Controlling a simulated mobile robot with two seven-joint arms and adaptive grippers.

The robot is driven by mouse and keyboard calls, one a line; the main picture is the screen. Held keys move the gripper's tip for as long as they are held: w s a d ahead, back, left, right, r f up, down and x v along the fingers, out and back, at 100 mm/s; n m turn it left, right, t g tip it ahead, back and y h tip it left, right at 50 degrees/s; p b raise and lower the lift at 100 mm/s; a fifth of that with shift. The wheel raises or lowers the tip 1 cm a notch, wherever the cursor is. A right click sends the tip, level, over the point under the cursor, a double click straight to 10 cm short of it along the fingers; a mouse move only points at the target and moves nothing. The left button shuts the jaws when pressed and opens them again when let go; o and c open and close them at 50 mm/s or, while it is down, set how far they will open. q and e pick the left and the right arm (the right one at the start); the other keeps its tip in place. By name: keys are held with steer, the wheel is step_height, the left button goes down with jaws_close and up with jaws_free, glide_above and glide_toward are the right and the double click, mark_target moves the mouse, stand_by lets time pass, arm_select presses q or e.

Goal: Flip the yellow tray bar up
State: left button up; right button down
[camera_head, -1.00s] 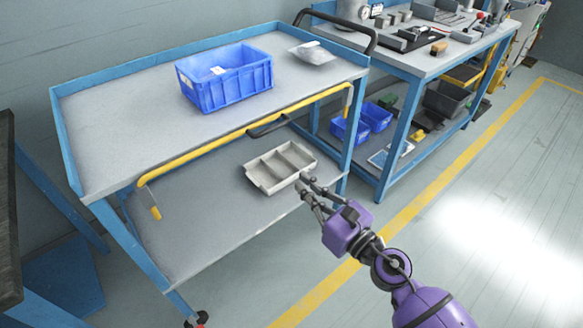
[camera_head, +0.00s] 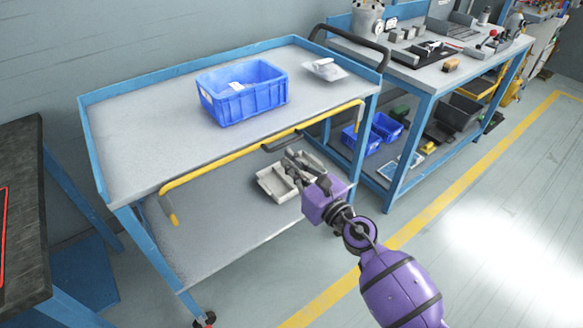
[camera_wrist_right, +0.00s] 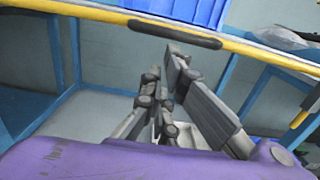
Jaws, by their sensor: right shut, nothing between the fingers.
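The yellow tray bar (camera_head: 222,165) runs along the front edge of the cart's top shelf, with a black grip (camera_head: 281,141) at its middle and bent-down ends. In the right wrist view the bar (camera_wrist_right: 85,13) crosses the top of the picture, and its black grip (camera_wrist_right: 175,33) lies beyond the fingertips. My right gripper (camera_head: 290,158) is shut and empty, just below and in front of the grip, apparently apart from it. The gripper also shows in the wrist view (camera_wrist_right: 163,82). My left gripper is not in view.
A blue bin (camera_head: 243,92) and a clear bag (camera_head: 325,69) sit on the cart top (camera_head: 140,135). A grey divided tray (camera_head: 270,186) lies on the lower shelf, partly hidden by my gripper. A workbench (camera_head: 440,76) stands to the right. Open floor lies in front.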

arm_select(q)
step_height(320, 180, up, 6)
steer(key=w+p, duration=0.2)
steer(key=p, duration=0.4)
arm_select(e)
step_height(320, 180, up, 5)
steer(key=shift+b, duration=0.6)
arm_select(q)
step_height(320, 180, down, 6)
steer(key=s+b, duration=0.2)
steer(key=b, duration=0.2)
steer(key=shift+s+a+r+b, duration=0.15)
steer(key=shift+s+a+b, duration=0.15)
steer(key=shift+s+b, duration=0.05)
arm_select(e)
glide_toward(285, 145)
steer(key=shift+s+d+f, duration=0.4)
steer(key=shift+s+f, duration=0.3)
steer(key=shift+f, duration=0.15)
steer(key=shift+s+d+f, duration=0.45)
steer(key=shift+s+f, duration=0.2)
steer(key=shift+f, duration=0.2)
